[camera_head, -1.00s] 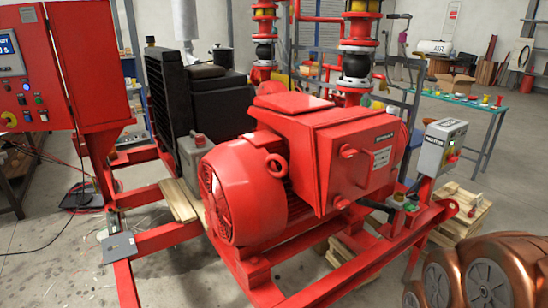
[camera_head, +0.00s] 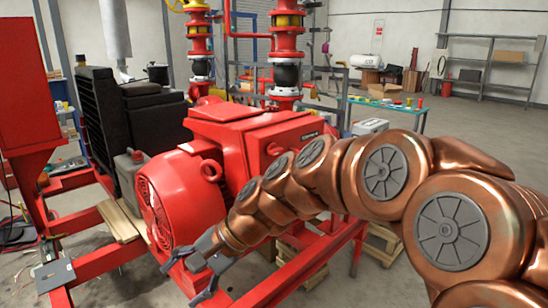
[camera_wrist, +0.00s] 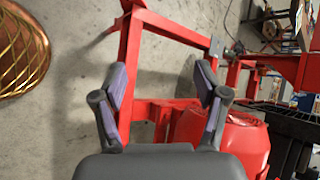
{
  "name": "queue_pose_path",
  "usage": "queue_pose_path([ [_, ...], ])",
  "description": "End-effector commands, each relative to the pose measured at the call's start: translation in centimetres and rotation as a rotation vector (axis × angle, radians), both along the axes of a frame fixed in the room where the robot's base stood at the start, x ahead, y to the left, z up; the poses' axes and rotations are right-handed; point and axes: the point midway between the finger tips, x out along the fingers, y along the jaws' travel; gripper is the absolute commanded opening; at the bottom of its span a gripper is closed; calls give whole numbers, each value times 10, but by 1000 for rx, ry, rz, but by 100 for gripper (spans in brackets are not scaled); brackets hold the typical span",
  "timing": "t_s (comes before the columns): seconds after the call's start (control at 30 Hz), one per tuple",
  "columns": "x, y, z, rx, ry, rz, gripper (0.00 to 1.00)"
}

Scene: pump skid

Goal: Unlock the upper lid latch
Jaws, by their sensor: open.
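The red motor (camera_head: 180,195) carries a red box (camera_head: 235,135) with a lid facing right. A round red knob (camera_head: 273,149), likely the upper lid latch, shows on the lid just above my arm. The lower part of the lid is hidden behind my arm. My gripper (camera_head: 187,278) is open and empty, low in front of the motor and well below and left of the knob. In the wrist view my gripper (camera_wrist: 160,85) has its fingers apart, with the red frame and floor beyond. The motor also shows there (camera_wrist: 238,140), but I cannot see the latch.
The red skid frame (camera_head: 100,260) runs under and around the motor. A red cabinet (camera_head: 25,90) stands at the left. A grey box (camera_head: 370,126) shows behind my arm. A green table (camera_head: 390,105) stands behind. Open floor lies at the right.

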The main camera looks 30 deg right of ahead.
Motion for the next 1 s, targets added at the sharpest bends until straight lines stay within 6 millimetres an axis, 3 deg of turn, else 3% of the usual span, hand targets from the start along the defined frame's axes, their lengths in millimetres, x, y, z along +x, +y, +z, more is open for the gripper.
queue_pose_path([
  [0.03, 30, -14, 9, 104, 8, -119, 73],
  [0.1, 71, -41, 29, 257, 17, -293, 73],
  [0.17, 103, -72, 46, 395, 32, -439, 73],
  [0.27, 147, -142, 70, 632, 50, -678, 73],
  [0.3, 160, -174, 76, 724, 60, -768, 73],
  [0.4, 179, -252, 88, 942, 74, -955, 73],
  [0.5, 185, -316, 92, 1106, 81, -1088, 73],
  [0.6, 185, -357, 92, 1215, 85, -1167, 73],
  [0.77, 186, -383, 93, 1283, 87, -1214, 73],
  [1.0, 214, -375, 94, 1281, 88, -1211, 73],
])
